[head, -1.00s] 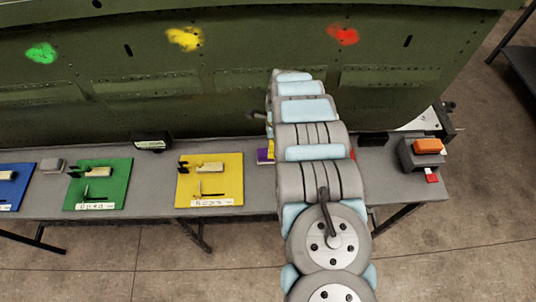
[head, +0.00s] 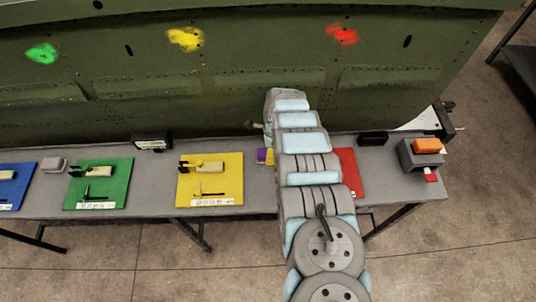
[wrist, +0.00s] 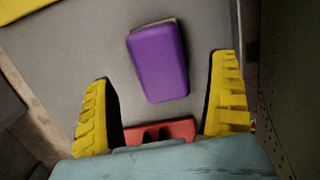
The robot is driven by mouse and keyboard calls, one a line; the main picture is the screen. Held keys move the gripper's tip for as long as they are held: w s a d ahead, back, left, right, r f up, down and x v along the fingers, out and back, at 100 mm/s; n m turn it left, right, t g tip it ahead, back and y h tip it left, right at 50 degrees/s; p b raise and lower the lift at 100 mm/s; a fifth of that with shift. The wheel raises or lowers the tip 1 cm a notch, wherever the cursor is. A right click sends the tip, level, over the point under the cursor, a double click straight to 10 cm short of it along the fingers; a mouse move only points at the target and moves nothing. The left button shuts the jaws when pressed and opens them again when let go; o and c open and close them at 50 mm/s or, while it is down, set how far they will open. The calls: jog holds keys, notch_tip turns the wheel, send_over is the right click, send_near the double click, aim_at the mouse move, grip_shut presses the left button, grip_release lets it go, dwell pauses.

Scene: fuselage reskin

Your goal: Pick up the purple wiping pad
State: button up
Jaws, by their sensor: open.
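The purple wiping pad (wrist: 158,62) lies flat on the grey table in the wrist view, slightly tilted in the picture. In the head view a small part of the pad (head: 262,156) shows just left of my arm, which hides the rest. My gripper (wrist: 165,90) is open, with one yellow finger on each side of the picture. The pad lies between and beyond the fingertips, apart from both. In the head view the gripper is mostly hidden behind my arm; a bit of yellow shows beside the pad.
A yellow board (head: 225,170) with tools lies left of my arm, a green board (head: 110,187) further left. A red board (head: 349,178) is partly hidden right of my arm. A grey holder with an orange block (head: 427,145) stands at the right end. The green fuselage panel (head: 220,60) rises behind the table.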

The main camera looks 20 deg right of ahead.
jog(key=shift+a+f+b, duration=0.2)
jog(key=shift+f+b, duration=0.3)
jog(key=shift+f, duration=1.05)
jog(key=shift+w+f, duration=0.1)
jog(key=shift+f, duration=0.1)
jog(key=shift+c, duration=0.2)
jog(key=c, duration=1.2)
